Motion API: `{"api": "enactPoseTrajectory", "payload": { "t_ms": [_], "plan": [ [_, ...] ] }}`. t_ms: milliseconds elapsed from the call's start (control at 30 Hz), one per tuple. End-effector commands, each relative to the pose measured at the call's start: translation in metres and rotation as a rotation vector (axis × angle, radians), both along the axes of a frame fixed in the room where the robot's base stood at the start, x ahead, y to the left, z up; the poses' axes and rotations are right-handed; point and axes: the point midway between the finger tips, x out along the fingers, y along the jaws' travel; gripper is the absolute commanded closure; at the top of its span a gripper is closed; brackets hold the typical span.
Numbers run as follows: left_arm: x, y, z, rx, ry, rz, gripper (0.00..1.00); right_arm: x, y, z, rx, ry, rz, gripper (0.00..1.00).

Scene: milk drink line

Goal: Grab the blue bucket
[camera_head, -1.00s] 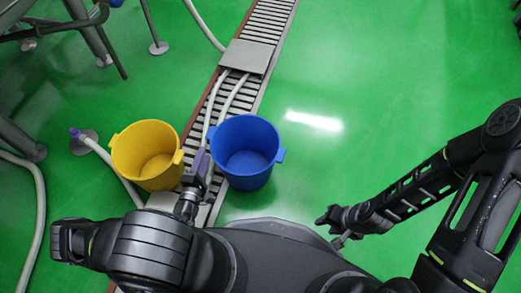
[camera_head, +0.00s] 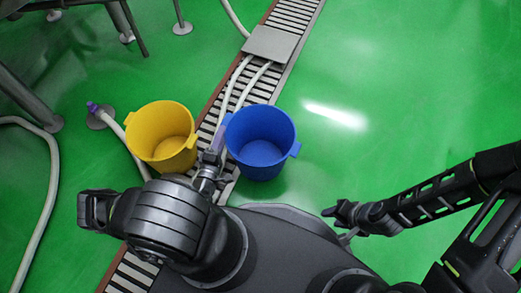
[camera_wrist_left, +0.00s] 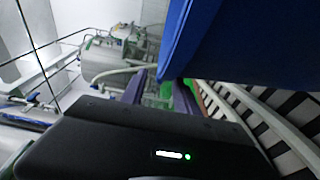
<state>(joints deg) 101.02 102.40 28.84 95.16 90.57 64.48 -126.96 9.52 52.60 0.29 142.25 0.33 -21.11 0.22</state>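The blue bucket (camera_head: 262,160) stands upright on the floor at the drain channel's right side, with small side handles. My left gripper (camera_head: 213,157) is just left of it, between the two buckets. In the left wrist view its two purple fingers (camera_wrist_left: 157,92) are apart, with nothing visible between them. The blue bucket (camera_wrist_left: 240,40) fills the upper right there, close to the fingers; whether they touch cannot be told. My right gripper (camera_head: 338,221) hangs over the floor, right of and nearer than the bucket; its fingers are too small to judge.
A yellow bucket (camera_head: 160,128) stands left of the blue one, close to my left gripper. A slatted drain channel (camera_head: 293,23) with a metal cover (camera_head: 271,43) and white hoses runs past the buckets. Metal legs stand at upper left. The green floor at right is clear.

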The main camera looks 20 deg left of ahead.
Motion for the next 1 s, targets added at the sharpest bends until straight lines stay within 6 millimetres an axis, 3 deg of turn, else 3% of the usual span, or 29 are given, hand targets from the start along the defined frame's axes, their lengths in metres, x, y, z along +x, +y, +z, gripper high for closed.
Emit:
{"api": "enactPoseTrajectory", "payload": {
  "t_ms": [267,600,1000],
  "plan": [
    [0.006,0.001,-0.002,-0.001,-0.001,0.0,0.64,0.001,0.0,-0.005,0.0,-0.002,-0.001,0.64],
    [0.048,0.008,-0.004,0.001,-0.002,-0.001,0.64,0.005,0.001,-0.03,-0.002,-0.013,-0.007,0.64],
    [0.051,0.009,-0.002,0.0,0.0,-0.001,0.64,0.005,0.001,-0.029,-0.003,-0.014,-0.006,0.64]
  ]
}}
